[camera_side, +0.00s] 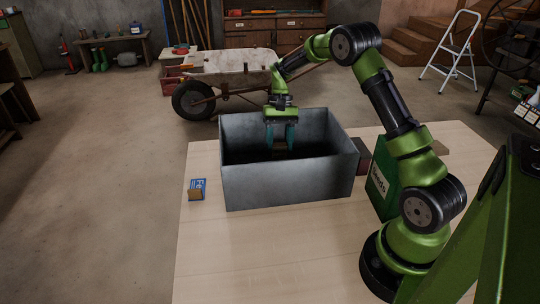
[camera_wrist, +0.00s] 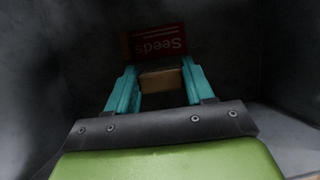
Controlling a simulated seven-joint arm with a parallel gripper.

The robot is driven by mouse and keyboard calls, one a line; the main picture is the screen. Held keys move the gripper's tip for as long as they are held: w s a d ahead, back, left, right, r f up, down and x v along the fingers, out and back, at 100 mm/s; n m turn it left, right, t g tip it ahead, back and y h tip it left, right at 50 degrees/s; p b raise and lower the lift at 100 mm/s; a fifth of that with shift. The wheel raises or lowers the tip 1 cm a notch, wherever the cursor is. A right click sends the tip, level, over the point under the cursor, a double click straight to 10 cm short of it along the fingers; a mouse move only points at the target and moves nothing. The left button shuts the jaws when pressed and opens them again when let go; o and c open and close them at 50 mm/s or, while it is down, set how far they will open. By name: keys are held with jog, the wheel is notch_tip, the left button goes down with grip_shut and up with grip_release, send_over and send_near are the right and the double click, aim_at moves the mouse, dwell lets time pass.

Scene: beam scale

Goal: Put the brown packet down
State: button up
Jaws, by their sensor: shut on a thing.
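The brown packet (camera_wrist: 161,80) is between the teal fingertips of my gripper (camera_wrist: 160,90) in the wrist view. My gripper is shut on it. In the side view my gripper (camera_side: 280,146) points down inside a grey metal box (camera_side: 285,183), and the packet is mostly hidden between the fingers. I cannot tell whether the packet touches the box floor.
A dark red packet marked Seeds (camera_wrist: 153,43) is beyond the fingertips, inside the box. A blue packet (camera_side: 199,184) lies on the table left of the box. A green Seeds box (camera_side: 382,188) stands to the right. The table front is clear.

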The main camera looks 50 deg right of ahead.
jog(key=o, duration=1.2)
jog(key=shift+f, duration=0.1)
jog(key=shift+o, duration=0.2)
jog(key=v, duration=1.3)
notch_tip(320, 180, up, 6)
jog(key=n+t+h, duration=0.1)
jog(key=n, duration=0.1)
send_over(276, 146)
jog(key=s+a+r+n+t+h, duration=0.1)
jog(key=s+a+r+t, duration=0.25)
jog(key=s+a, duration=0.35)
jog(key=s+a+f+n+t, duration=0.2)
jog(key=s+a+t, duration=0.3)
jog(key=s+a, duration=0.4)
jog(key=shift+s+a+f, duration=0.4)
jog(key=shift+s, duration=0.85)
